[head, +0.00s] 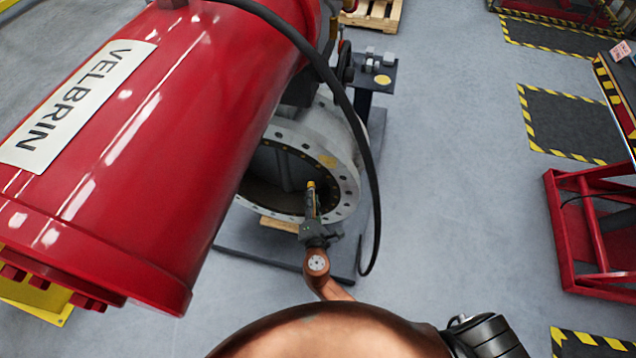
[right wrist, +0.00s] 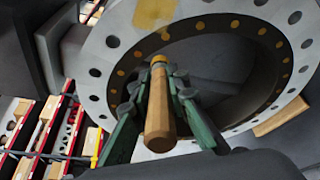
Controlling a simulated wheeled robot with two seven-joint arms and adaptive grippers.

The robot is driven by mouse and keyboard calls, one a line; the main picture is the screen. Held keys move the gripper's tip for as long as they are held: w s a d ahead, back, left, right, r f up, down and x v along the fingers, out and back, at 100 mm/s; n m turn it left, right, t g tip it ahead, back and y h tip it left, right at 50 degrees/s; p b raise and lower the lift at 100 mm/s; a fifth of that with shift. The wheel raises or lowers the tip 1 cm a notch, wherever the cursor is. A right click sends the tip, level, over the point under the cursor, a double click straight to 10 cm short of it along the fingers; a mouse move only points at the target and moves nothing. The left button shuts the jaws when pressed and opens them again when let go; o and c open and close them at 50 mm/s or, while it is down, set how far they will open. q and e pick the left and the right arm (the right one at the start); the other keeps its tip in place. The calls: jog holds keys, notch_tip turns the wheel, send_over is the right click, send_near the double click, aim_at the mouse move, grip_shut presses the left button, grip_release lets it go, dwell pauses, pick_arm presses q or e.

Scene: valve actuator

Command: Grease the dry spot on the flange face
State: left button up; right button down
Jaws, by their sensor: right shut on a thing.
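The grey flange face (head: 346,188) is a ring with bolt holes around a dark opening, below the red actuator. A yellow-tan patch (head: 328,160) lies on its upper right; in the right wrist view the patch (right wrist: 153,13) is at the top edge. I cannot tell whether it is grease or the dry spot. My right gripper (head: 311,207) is shut on a brush with a wooden handle (right wrist: 158,122) and a yellow tip (right wrist: 158,60). The tip appears in front of the opening, apart from the patch. My left gripper is not in view.
The red actuator cylinder (head: 150,120) fills the left. A black hose (head: 345,98) hangs beside the flange. A small dark stand (head: 366,78) with a yellow disc (head: 382,79) stands behind. A red frame (head: 570,235) is at right; the floor between is clear.

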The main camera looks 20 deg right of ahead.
jog(key=shift+w, duration=0.1)
jog(key=w+d, duration=0.4)
jog(key=w, duration=0.2)
jog(key=shift+d+b, duration=0.15)
jog(key=shift+b, duration=0.15)
jog(key=shift+w+d, duration=0.4)
jog(key=shift+w, duration=0.25)
dwell(0.9)
dwell(1.5)
jog(key=shift+s+a, duration=0.55)
jog(key=shift+s, duration=0.3)
jog(key=shift+s+a, duration=0.6)
jog(key=shift+s, duration=0.2)
jog(key=shift+s+a, duration=0.55)
jog(key=shift+s, duration=0.3)
